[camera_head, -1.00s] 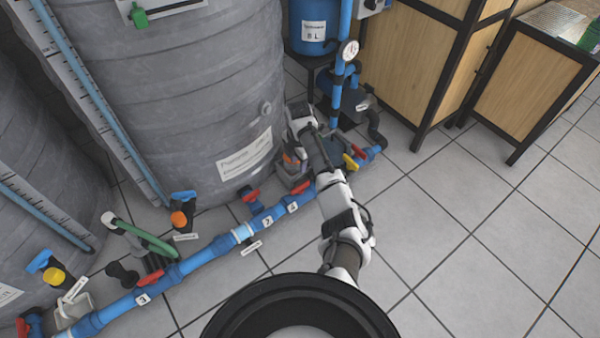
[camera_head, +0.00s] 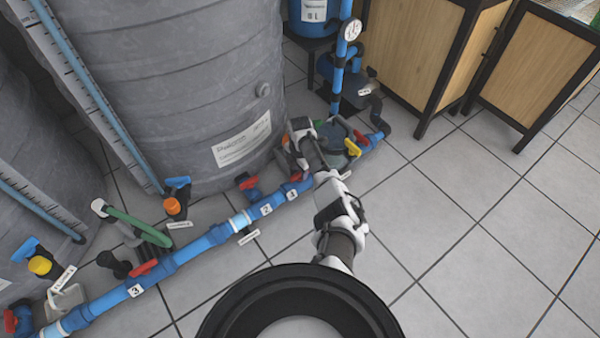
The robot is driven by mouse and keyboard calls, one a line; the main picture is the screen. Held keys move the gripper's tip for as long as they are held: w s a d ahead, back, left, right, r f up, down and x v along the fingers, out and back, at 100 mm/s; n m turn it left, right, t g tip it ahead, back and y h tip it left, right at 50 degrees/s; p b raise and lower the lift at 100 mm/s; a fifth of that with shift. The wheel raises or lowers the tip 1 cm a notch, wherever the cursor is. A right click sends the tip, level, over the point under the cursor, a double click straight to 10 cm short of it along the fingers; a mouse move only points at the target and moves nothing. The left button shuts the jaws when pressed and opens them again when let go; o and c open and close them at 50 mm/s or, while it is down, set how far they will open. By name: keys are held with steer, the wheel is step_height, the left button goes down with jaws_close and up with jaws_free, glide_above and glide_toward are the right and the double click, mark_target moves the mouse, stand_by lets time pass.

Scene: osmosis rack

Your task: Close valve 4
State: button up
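A blue pipe run (camera_head: 205,243) crosses the floor in front of the grey tanks, with numbered tags on it. One tag reads 2 (camera_head: 266,210) and one at the lower left reads 3 (camera_head: 136,291). The tag right of the 2 (camera_head: 292,194) is too small to read surely; it may be a 4. My gripper (camera_head: 298,160) is low beside the big tank, just above the pipe by that tag. Its fingers are small and partly hidden by my arm, so I cannot tell if they are open or touching a handle. The valve handle there is mostly hidden.
Red (camera_head: 361,136) and yellow (camera_head: 353,148) handles stand just right of my arm. A red-handled valve (camera_head: 248,183) stands left of it. The big grey tank (camera_head: 190,90) rises behind. Wooden cabinets (camera_head: 415,55) stand at upper right. Tiled floor at right is clear.

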steer(key=shift+f, duration=0.2)
jaws_close()
steer(key=shift+m, duration=0.3)
steer(key=m+p, duration=0.1)
steer(key=m, duration=0.2)
steer(key=shift+a+p, duration=0.1)
steer(key=shift+p, duration=0.25)
steer(key=m+p, duration=0.1)
steer(key=m, duration=0.4)
steer(key=shift+m, duration=0.4)
steer(key=m+p, duration=0.1)
steer(key=m, duration=0.3)
steer(key=shift+m, duration=2.2)
